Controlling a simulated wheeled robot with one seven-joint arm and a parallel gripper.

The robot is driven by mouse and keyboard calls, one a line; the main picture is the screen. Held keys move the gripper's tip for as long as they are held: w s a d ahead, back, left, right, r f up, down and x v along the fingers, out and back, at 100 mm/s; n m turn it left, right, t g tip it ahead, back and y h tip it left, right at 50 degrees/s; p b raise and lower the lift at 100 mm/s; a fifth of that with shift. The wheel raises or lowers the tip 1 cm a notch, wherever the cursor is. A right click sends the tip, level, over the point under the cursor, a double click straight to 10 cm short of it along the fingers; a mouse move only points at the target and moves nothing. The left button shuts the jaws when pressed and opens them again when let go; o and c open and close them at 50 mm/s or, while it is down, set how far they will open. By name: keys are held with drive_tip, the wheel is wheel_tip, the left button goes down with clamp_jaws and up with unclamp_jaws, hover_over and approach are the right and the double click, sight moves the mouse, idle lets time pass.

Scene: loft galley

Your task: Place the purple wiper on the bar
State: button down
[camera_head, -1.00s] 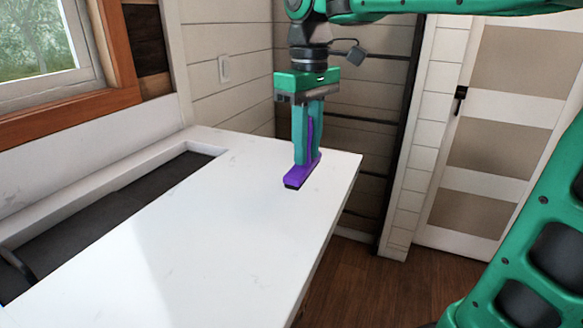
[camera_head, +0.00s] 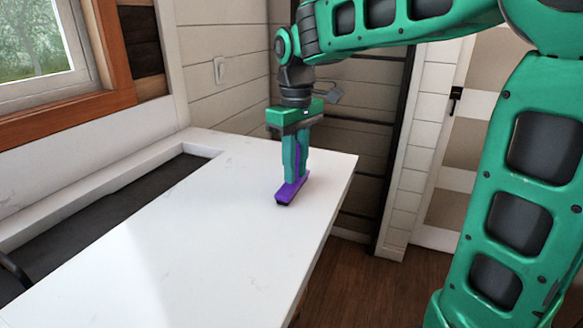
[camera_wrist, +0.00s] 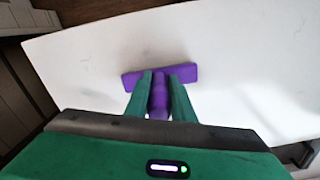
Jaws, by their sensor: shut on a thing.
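The purple wiper (camera_head: 291,190) has a wide flat head with a dark edge and an upright handle. My gripper (camera_head: 296,178) points straight down and is shut on the handle, with the head below the fingertips. The wiper is at the white bar top (camera_head: 200,235), near its far right part; I cannot tell whether the head touches the surface. In the wrist view the wiper (camera_wrist: 185,73) lies crosswise beyond my gripper (camera_wrist: 159,80), its handle between the two fingers, over the white bar top (camera_wrist: 230,45).
A dark recess (camera_head: 110,195) runs along the bar's left side by the wall and window (camera_head: 35,40). The bar's right edge drops to a wooden floor (camera_head: 370,285). The bar's middle and near part are clear.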

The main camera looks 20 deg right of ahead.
drive_tip(key=c, duration=1.5)
unclamp_jaws()
wheel_tip(320, 180, up, 12)
drive_tip(key=shift+w+f, duration=0.1)
drive_tip(key=s+d+f+m, duration=0.4)
drive_tip(key=s+d+f, duration=0.1)
drive_tip(key=s+f, duration=0.2)
drive_tip(key=s+d+f+m, duration=0.4)
drive_tip(key=s+d+f, duration=0.2)
drive_tip(key=s+f, duration=0.2)
drive_tip(key=s+d+f+m, duration=0.3)
drive_tip(key=s+d+f, duration=0.2)
drive_tip(key=s+f, duration=0.3)
drive_tip(key=shift+s+d+f+m, duration=0.1)
drive_tip(key=shift+s+d+m, duration=0.1)
drive_tip(key=shift+s, duration=0.6)
drive_tip(key=shift+s+d+f+m, duration=0.1)
drive_tip(key=shift+s+d+m, duration=0.1)
drive_tip(key=shift+s, duration=0.55)
drive_tip(key=shift+r, duration=0.1)
